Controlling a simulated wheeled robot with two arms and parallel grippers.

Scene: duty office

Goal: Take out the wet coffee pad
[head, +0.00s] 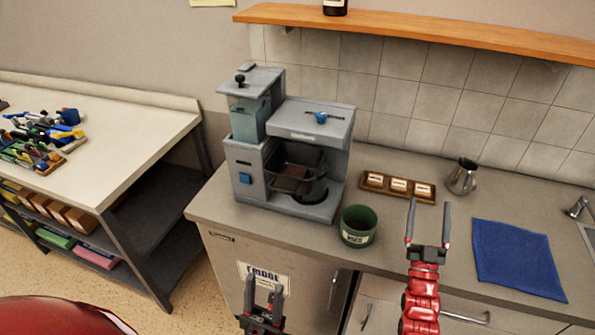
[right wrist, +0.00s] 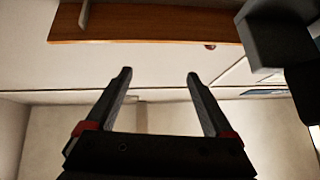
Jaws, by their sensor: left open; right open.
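The grey coffee machine (head: 311,133) stands on the counter, left of centre in the head view. In its front bay is a dark see-through holder (head: 284,182) with a brown piece (head: 295,171) in it. I cannot tell for sure that this is the wet coffee pad. A green labelled tub (head: 358,226) stands at the machine's front right. My left gripper (head: 264,285) is open and empty in front of the fridge door, below the counter edge. My right gripper (head: 428,207) is open and empty, right of the tub; its fingers also show in the right wrist view (right wrist: 158,85).
A wooden tray with labelled pieces (head: 398,187), a metal jug (head: 462,176) and a blue cloth (head: 517,258) lie to the right on the counter. A wooden shelf (head: 420,32) runs above. A cluttered workbench (head: 110,130) stands at the left.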

